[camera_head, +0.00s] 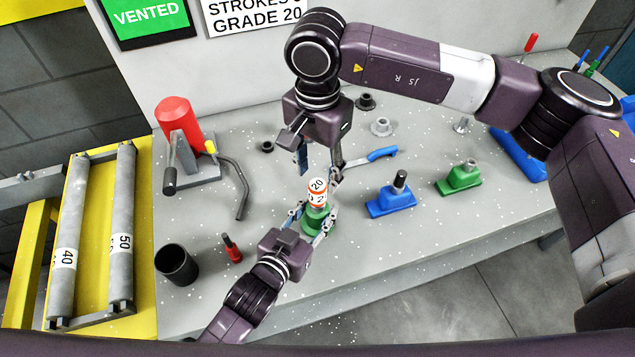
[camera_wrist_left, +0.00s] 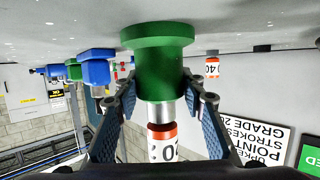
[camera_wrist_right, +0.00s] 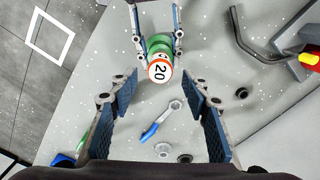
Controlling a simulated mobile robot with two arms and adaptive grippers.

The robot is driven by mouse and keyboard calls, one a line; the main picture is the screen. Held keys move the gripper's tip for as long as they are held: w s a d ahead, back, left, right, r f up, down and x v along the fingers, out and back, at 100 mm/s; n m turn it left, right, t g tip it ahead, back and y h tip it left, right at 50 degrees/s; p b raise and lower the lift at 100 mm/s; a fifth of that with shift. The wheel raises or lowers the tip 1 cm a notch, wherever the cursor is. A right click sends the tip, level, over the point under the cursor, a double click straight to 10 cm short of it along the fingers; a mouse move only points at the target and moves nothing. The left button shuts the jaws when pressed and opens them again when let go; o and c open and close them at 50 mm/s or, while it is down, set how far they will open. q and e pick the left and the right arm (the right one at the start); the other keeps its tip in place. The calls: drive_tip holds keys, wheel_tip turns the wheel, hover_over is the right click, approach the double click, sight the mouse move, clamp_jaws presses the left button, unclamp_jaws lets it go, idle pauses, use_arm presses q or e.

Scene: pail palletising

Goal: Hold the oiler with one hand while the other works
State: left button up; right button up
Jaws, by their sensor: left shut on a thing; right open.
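The oiler (camera_head: 313,222) stands upright on the grey bench, with a green body, a silver neck and a white and orange top marked 20. My left gripper (camera_head: 311,225) is shut on its green body from the front; the left wrist view shows the fingers on either side of the oiler (camera_wrist_left: 160,72). My right gripper (camera_head: 319,173) points down, open and empty, just behind and above the top. In the right wrist view the top (camera_wrist_right: 160,70) shows beyond the open fingers, apart from them. The underside of the oiler is hidden.
A blue-handled wrench (camera_head: 378,155) lies behind the oiler. A blue block (camera_head: 390,198) and a green block (camera_head: 459,179) stand right. A red-topped device (camera_head: 178,118), a black cup (camera_head: 177,264) and a small red bottle (camera_head: 232,249) stand left. The front right bench is clear.

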sight(317, 185)
drive_tip(key=n, duration=0.3)
drive_tip(key=shift+f, duration=2.35)
clamp_jaws()
drive_tip(key=m, duration=0.3)
drive_tip(key=shift+m, duration=0.3)
drive_tip(key=m, duration=0.3)
drive_tip(key=shift+o, duration=0.6)
unclamp_jaws()
